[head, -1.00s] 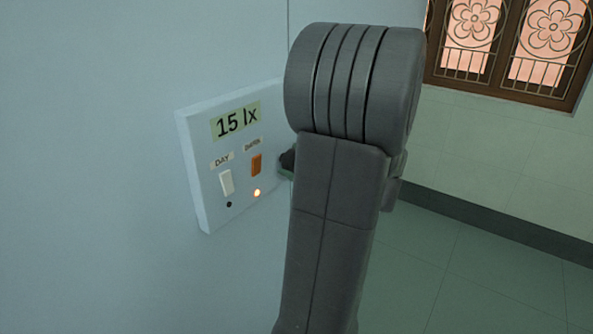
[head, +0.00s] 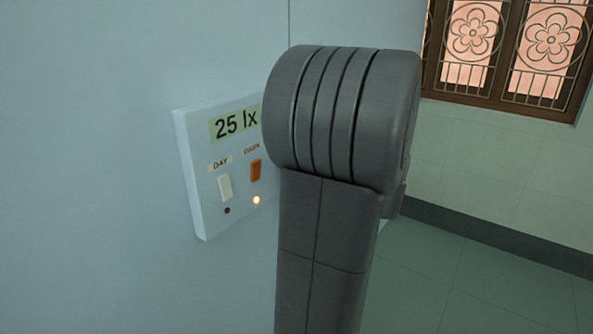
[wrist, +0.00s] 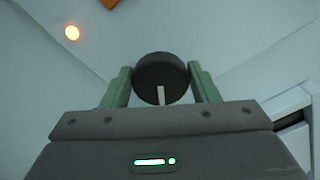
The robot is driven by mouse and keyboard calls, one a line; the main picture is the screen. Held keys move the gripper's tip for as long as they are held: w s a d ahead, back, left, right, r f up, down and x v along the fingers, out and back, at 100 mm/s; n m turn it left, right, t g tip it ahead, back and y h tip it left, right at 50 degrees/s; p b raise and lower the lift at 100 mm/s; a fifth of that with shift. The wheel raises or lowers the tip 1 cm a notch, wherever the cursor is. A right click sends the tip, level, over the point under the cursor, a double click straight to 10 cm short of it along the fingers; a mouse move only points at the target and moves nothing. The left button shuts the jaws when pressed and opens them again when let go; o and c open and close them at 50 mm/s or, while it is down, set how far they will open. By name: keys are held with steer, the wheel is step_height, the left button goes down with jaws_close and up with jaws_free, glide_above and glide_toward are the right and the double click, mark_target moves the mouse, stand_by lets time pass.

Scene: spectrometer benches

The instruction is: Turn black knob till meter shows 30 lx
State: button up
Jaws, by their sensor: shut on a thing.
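The meter (head: 235,123) on the wall panel reads 25 lx in the head view. The black knob (wrist: 161,73) shows in the wrist view as a round dark cap with a pale pointer mark (wrist: 160,95) at its lower edge. My gripper (wrist: 162,82) has its two green fingers on either side of the knob and is shut on it. In the head view my arm hides the knob and the gripper.
The white panel (head: 193,190) carries a pale switch (head: 225,187) labelled DAY and an orange switch (head: 256,169) with a partly legible label. A lamp (head: 256,200) glows below the orange switch. A barred window (head: 500,50) and open floor lie to the right.

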steer(key=o, duration=0.9)
steer(key=shift+o, duration=0.2)
steer(key=shift+d, duration=0.1)
steer(key=p+v, duration=0.2)
steer(key=v, duration=1.1)
steer(key=shift+s+d, duration=0.25)
steer(key=shift+s, duration=0.05)
steer(key=b+x, duration=0.2)
steer(key=x, duration=1.2)
steer(key=shift+d, duration=0.15)
